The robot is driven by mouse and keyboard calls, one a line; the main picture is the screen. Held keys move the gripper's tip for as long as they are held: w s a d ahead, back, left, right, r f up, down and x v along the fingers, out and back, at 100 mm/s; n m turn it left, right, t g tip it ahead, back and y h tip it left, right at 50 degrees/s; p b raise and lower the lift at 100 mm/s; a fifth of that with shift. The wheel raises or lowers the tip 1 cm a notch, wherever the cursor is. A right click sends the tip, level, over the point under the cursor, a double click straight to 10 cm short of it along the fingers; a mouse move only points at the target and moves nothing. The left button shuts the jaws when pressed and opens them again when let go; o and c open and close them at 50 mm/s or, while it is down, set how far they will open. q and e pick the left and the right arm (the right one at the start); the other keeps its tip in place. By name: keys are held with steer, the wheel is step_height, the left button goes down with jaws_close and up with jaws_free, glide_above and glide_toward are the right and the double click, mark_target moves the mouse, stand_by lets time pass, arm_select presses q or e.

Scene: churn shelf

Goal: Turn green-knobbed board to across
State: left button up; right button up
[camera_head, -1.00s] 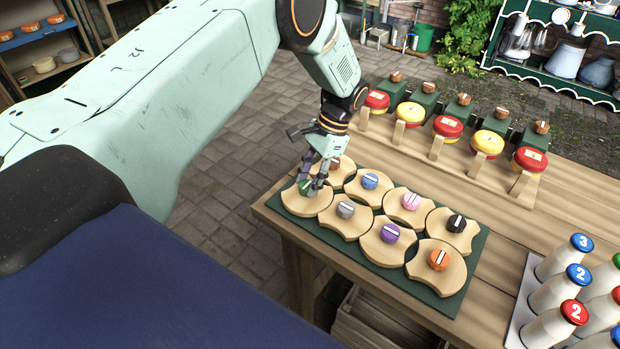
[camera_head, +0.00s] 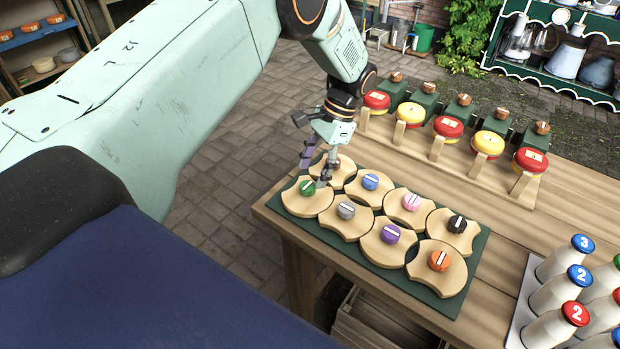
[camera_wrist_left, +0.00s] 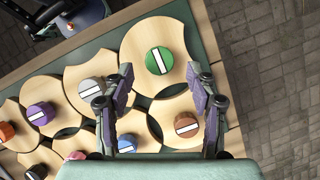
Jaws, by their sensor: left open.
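The green-knobbed board (camera_head: 298,204) is a round wooden piece with scooped sides, at the near left corner of the green mat (camera_head: 474,262). Its green knob (camera_head: 307,187) bears a white bar. In the left wrist view the green knob (camera_wrist_left: 159,60) lies beyond and between the fingertips, clear of both. My left gripper (camera_head: 318,172) is open and empty, pointing down just above and behind the green knob; its fingers (camera_wrist_left: 163,78) stand apart in the left wrist view. The right gripper is not in view.
Neighbouring boards carry grey (camera_head: 346,210), blue (camera_head: 370,181), brown, purple, pink, black and orange knobs, packed edge to edge. Behind them is a row of red and yellow discs (camera_head: 448,127) on a wooden rack. Milk bottles (camera_head: 560,260) stand in a tray at the right.

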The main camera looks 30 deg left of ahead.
arm_select(q)
steer(key=v, duration=0.8)
steer(key=shift+r, duration=0.3)
steer(key=shift+d, duration=0.1)
steer(key=shift+s+f, duration=0.1)
steer(key=shift+s, duration=0.05)
